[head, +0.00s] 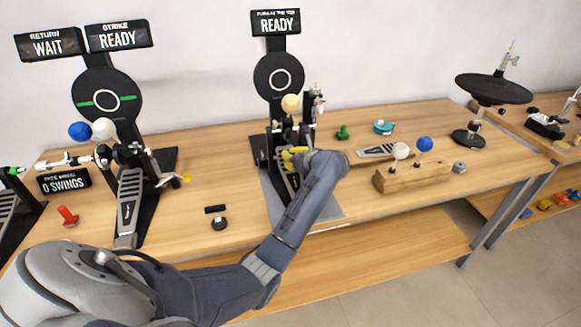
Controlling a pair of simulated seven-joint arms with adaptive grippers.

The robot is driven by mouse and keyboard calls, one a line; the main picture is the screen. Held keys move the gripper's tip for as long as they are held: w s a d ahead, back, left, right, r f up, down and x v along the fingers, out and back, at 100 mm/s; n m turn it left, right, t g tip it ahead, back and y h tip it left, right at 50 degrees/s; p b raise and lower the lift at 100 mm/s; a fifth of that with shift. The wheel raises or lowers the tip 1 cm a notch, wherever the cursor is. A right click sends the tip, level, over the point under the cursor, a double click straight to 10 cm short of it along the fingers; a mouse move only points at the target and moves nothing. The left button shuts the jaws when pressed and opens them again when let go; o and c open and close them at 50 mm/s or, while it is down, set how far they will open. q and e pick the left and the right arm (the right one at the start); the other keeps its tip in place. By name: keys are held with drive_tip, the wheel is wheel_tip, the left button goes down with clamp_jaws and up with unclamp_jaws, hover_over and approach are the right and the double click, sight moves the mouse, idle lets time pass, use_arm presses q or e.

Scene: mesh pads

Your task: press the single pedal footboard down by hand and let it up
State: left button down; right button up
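The single pedal stands at the middle of the table, with a cream beater ball (291,104) in front of a round black target pad (279,77). A sign (276,22) above it reads READY. Its footboard (283,181) slopes toward the front and is partly hidden by my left arm and hand. My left gripper (298,157) is over the upper part of this footboard, near a yellow piece. Its fingers are small and partly hidden, so I cannot tell whether they are open or touch the board. My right gripper is not in view.
A double pedal (130,202) stands at the left, with blue and cream beaters and signs reading WAIT, READY and 0 SWINGS. A wooden block (428,178) with beaters lies at the right, beyond it a black practice pad (493,89). A red part (67,215) lies front left.

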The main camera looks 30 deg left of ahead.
sight(300, 179)
use_arm(q)
drive_tip(key=shift+f, duration=0.1)
drive_tip(key=shift+d+f, duration=0.1)
drive_tip(key=shift+f, duration=1.5)
drive_tip(key=shift+r, duration=1.45)
drive_tip(key=shift+s+d+r, duration=0.1)
drive_tip(key=shift+s+d, duration=1.95)
drive_tip(key=shift+d, duration=0.15)
drive_tip(key=shift+s+d+r, duration=0.1)
drive_tip(key=shift+s+d, duration=1.9)
drive_tip(key=shift+d, duration=0.2)
drive_tip(key=shift+d+r, duration=0.1)
drive_tip(key=shift+r, duration=1.85)
